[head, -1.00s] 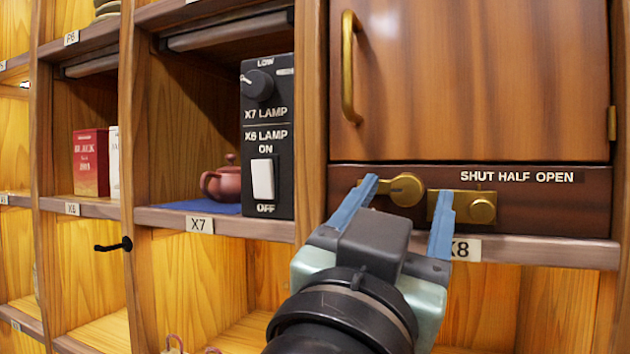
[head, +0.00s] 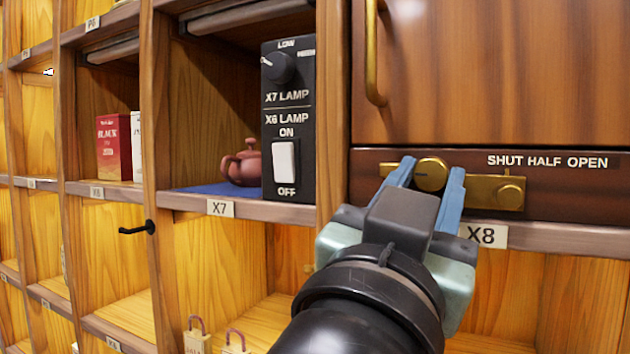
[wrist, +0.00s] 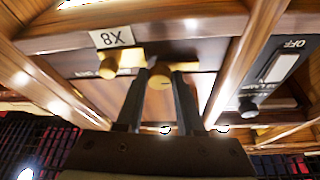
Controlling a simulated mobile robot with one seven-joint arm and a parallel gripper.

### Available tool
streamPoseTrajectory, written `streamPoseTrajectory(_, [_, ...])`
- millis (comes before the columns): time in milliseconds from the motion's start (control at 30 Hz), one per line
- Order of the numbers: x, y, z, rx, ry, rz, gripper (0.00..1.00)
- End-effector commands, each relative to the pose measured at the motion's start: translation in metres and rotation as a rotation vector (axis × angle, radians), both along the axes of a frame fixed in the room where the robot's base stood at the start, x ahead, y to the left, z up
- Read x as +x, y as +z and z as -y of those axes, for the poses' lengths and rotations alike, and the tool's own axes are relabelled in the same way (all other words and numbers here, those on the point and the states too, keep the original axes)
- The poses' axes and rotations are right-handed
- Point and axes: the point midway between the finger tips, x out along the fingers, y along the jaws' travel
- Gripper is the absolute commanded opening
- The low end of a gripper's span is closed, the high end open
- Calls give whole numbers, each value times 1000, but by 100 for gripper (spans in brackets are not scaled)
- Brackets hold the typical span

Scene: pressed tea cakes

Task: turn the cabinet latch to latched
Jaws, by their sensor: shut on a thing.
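The cabinet latch (head: 430,175) is a round brass knob with a short bar pointing left, on the dark rail below the wooden cabinet door (head: 500,75). My gripper (head: 432,167) has one blue finger on each side of the knob and is shut on it. The left finger covers part of the bar. In the wrist view, which is upside down, the knob (wrist: 159,80) sits between the fingertips and the bar shows to the right. A brass plate with a second round knob (head: 510,196) lies just right of the latch, under a strip reading SHUT HALF OPEN.
A brass door handle (head: 371,55) hangs above the latch. A black panel (head: 288,150) with a dial and a rocker switch stands to the left. A clay teapot (head: 243,166) sits beside it in bay X7. The shelf edge labelled X8 (head: 482,234) runs just below my gripper.

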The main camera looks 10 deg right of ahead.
Motion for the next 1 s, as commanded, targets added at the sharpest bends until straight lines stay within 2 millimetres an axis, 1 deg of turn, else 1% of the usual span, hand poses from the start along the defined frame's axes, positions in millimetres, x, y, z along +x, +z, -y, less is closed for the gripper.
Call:
streamPoseTrajectory(167, [0,-1,-1,37,1,28,0])
streamPoseTrajectory(367, [1,-2,-2,136,3,95,0])
streamPoseTrajectory(1000, [2,3,-4,629,2,428,0])
